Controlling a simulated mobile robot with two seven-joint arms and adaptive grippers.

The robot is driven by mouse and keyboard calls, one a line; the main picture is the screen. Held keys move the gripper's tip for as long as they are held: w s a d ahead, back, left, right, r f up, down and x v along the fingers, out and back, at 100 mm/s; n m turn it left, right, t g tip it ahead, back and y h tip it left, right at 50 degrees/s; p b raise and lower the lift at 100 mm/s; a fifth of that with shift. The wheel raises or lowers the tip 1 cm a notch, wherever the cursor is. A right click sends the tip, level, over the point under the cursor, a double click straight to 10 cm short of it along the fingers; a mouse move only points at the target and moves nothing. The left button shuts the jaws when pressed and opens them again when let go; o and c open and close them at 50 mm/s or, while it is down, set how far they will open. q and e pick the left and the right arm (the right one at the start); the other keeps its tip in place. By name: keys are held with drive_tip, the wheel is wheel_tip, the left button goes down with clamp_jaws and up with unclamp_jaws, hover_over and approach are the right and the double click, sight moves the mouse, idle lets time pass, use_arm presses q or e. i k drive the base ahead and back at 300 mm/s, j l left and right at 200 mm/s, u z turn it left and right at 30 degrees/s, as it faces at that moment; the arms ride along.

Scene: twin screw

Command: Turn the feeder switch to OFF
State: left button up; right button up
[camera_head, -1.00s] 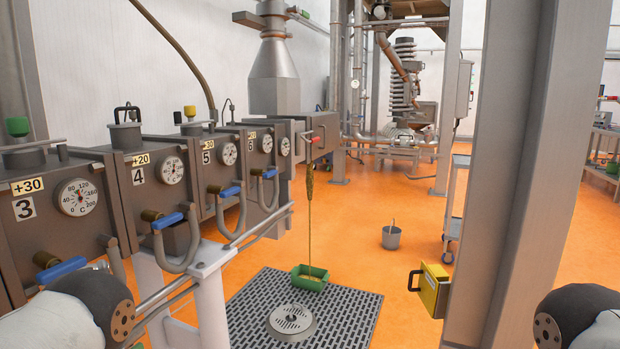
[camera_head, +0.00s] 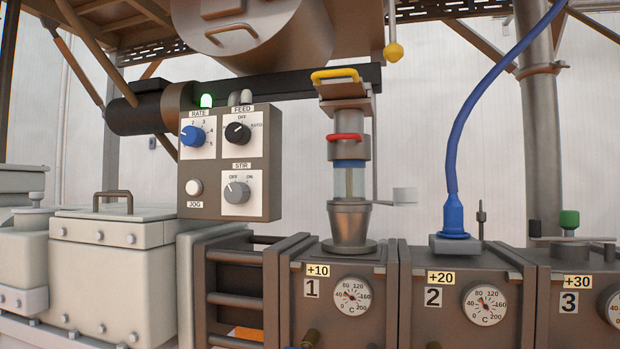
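The feeder control box (camera_head: 228,165) hangs left of the middle, above the machine barrel. Its black FEED knob (camera_head: 237,133) sits at the upper right of the panel, with OFF marked above it and AUTO to its right. The knob is too small for me to tell surely which mark it points to. Next to it is the blue RATE knob (camera_head: 192,136). Below are the grey STIR knob (camera_head: 236,193) and the white JOG button (camera_head: 194,187). Neither of my grippers is in view.
A green lamp (camera_head: 207,101) glows on top of the box, beside a pale unlit one (camera_head: 246,97). A glass feed tube (camera_head: 350,180) with a red ring stands right of the box. Barrel section 1 (camera_head: 337,300) and a white housing (camera_head: 110,265) lie below.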

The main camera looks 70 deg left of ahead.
sight(238, 133)
drive_tip(key=u, duration=2.7)
